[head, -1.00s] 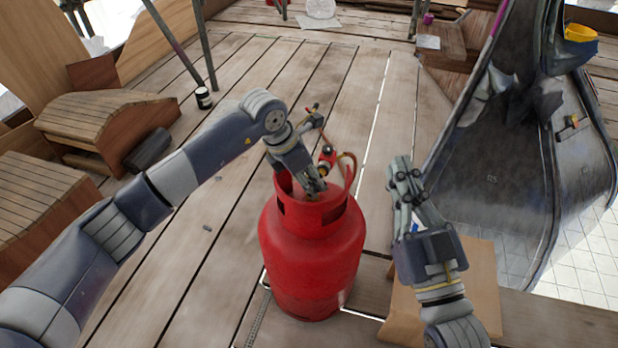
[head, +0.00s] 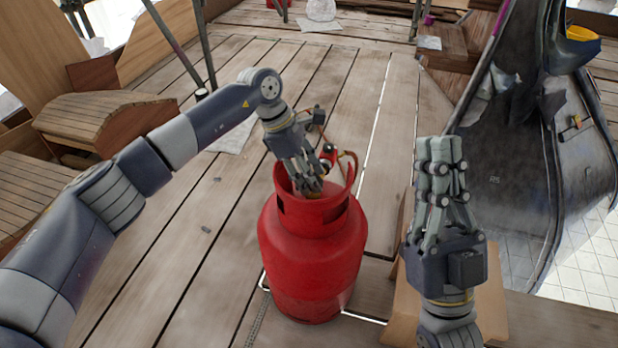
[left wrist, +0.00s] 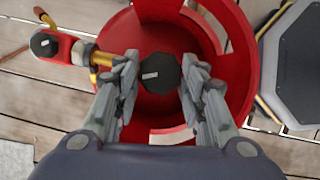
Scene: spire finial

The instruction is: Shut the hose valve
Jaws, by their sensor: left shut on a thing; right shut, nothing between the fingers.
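The red gas cylinder (head: 313,255) stands upright in the middle of the head view, with an open collar (left wrist: 228,25) around its top. A black octagonal valve knob (left wrist: 160,73) sits inside the collar in the left wrist view. My left gripper (head: 313,190) reaches down into the collar and is shut on this knob, one finger on each side. Brass fittings and a red regulator (head: 328,153) with its own black knob (left wrist: 44,44) lie beside it. An orange hose (head: 350,165) runs from there. My right gripper (head: 440,150) is shut and empty, right of the cylinder.
A cardboard box (head: 400,310) is under my right gripper. A large dark curved metal shell (head: 510,170) stands at the right. Wooden curved pieces (head: 100,118) lie at the left. The plank floor behind the cylinder is mostly clear.

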